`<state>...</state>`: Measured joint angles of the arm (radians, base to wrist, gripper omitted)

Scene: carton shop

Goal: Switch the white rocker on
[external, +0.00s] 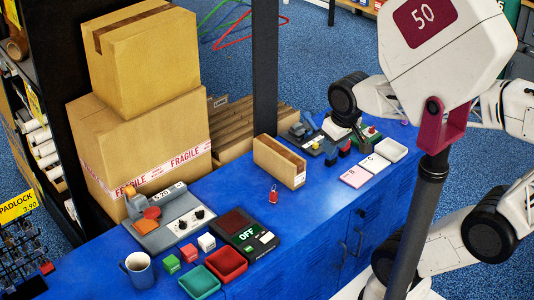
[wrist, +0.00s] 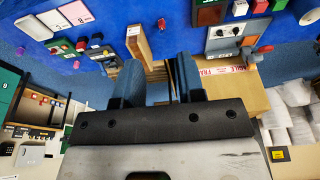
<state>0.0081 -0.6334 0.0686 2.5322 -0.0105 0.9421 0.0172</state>
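A dark device (external: 243,232) lies on the blue bench, with a dark red panel and a green display (external: 246,235) reading OFF. A small white rocker (external: 267,237) sits at its right end; its tilt is too small to tell. Part of the device (wrist: 209,13) shows at the top edge of the wrist view, where I cannot make out the rocker. My gripper (external: 338,149) is toward the far end of the bench, well away from the device. In the wrist view my gripper (wrist: 158,72) has its two blue fingers apart, with nothing held between them.
An upright brown carton (external: 280,162) and a red padlock-like piece (external: 273,194) stand between my gripper and the device. A grey panel with knobs (external: 175,218), coloured cubes, red (external: 226,263) and green trays, and a mug (external: 138,270) surround the device. Stacked boxes (external: 150,130) rise behind.

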